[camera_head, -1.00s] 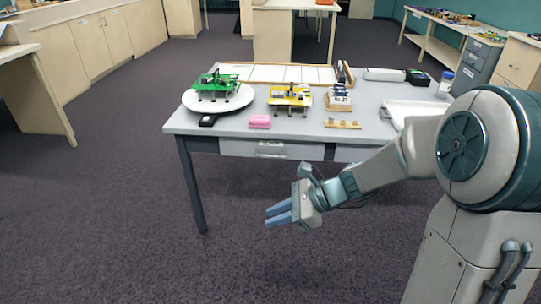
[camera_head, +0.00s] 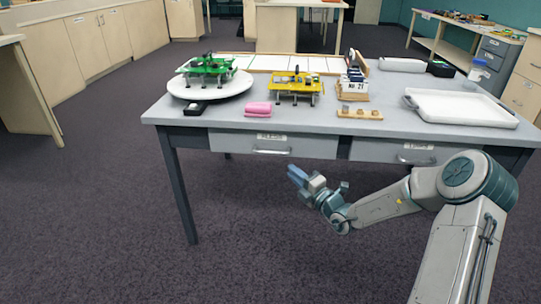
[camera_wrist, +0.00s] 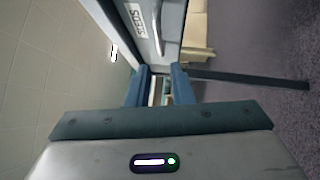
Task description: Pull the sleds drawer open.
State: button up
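The sleds drawer (camera_head: 232,143) is the left of two drawers under the grey table's front edge, and it looks shut. Its label (camera_head: 265,136) is too small to read surely in the head view, but the wrist view shows a SLEDS label (camera_wrist: 136,18). A bar handle (camera_head: 272,152) runs below that label; it also shows in the wrist view (camera_wrist: 157,28). My gripper (camera_head: 297,174) is below and slightly right of this handle in the head view, apart from it. In the wrist view its two fingers (camera_wrist: 159,86) are spread with an empty gap between them.
The right drawer (camera_head: 390,152) also looks shut. On the grey table (camera_head: 320,122) stand a white turntable (camera_head: 212,92) with a green board, a yellow board (camera_head: 297,84), a pink block (camera_head: 258,109) and a white tray (camera_head: 460,108). The table leg (camera_head: 180,195) is left. Carpet is clear in front.

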aim_at(270, 153)
jog(key=shift+b+x, duration=2)
jog(key=shift+x, duration=4.3)
jog(key=shift+c, duration=0.3)
grip_shut()
